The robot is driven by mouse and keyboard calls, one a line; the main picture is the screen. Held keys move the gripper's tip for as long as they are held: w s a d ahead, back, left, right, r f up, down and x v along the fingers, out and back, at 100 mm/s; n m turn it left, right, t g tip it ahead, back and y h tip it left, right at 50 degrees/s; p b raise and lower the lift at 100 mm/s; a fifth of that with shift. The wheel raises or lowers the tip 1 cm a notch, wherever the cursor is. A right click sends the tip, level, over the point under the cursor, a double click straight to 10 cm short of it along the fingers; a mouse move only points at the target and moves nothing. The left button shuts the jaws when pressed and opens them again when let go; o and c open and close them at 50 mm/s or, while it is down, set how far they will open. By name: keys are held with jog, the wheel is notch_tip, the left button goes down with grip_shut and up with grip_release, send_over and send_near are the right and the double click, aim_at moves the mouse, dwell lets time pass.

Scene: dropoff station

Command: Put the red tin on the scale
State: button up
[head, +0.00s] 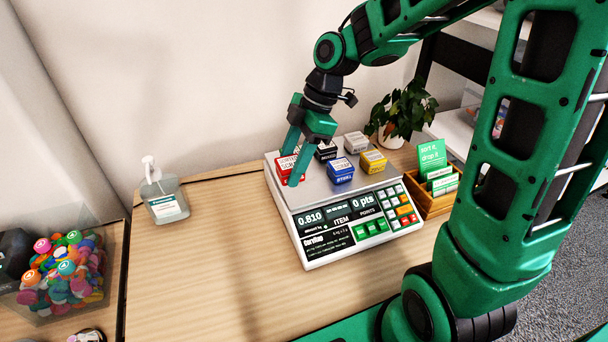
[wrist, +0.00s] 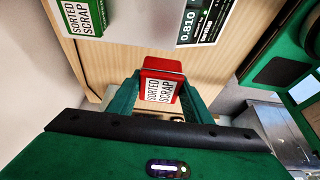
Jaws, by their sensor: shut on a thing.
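The red tin (head: 284,166) is between the fingers of my gripper (head: 288,168), at the left edge of the scale's plate in the head view. In the wrist view the red tin (wrist: 162,66), with a white "SORTED SCRAP" label, sits between the two green fingers (wrist: 161,92). I cannot tell whether its underside touches the plate. The scale (head: 345,235) stands on the table, and its display reads 0.810. Part of its display panel (wrist: 205,22) shows in the wrist view.
On the plate are a black tin (head: 326,151), a blue tin (head: 341,171), a white tin (head: 356,142) and a yellow tin (head: 373,161). A green tin (wrist: 82,17) shows in the wrist view. A sanitizer bottle (head: 165,198) stands left; a wooden card box (head: 433,196) stands right.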

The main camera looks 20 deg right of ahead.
send_over(300, 187)
jog(key=d, duration=0.2)
jog(key=f, duration=0.4)
jog(key=shift+a, duration=0.2)
jog(key=shift+f, duration=1.9)
jog(key=o, duration=1.2)
jog(key=shift+f, duration=0.1)
jog(key=shift+c, duration=0.2)
jog(key=v, duration=1.2)
jog(key=s+d+m+h, duration=0.1)
jog(key=s+d+m, duration=0.3)
jog(key=s+m, duration=0.4)
jog(key=s+d+f+m+h, duration=0.1)
jog(key=s+d+m, duration=0.3)
jog(key=s+m, duration=0.4)
jog(key=s+d+m+h, duration=0.2)
jog(key=s+d+m, duration=0.3)
jog(key=s+m, duration=0.3)
jog(key=shift+s+f, duration=0.25)
jog(key=shift+s, duration=0.95)
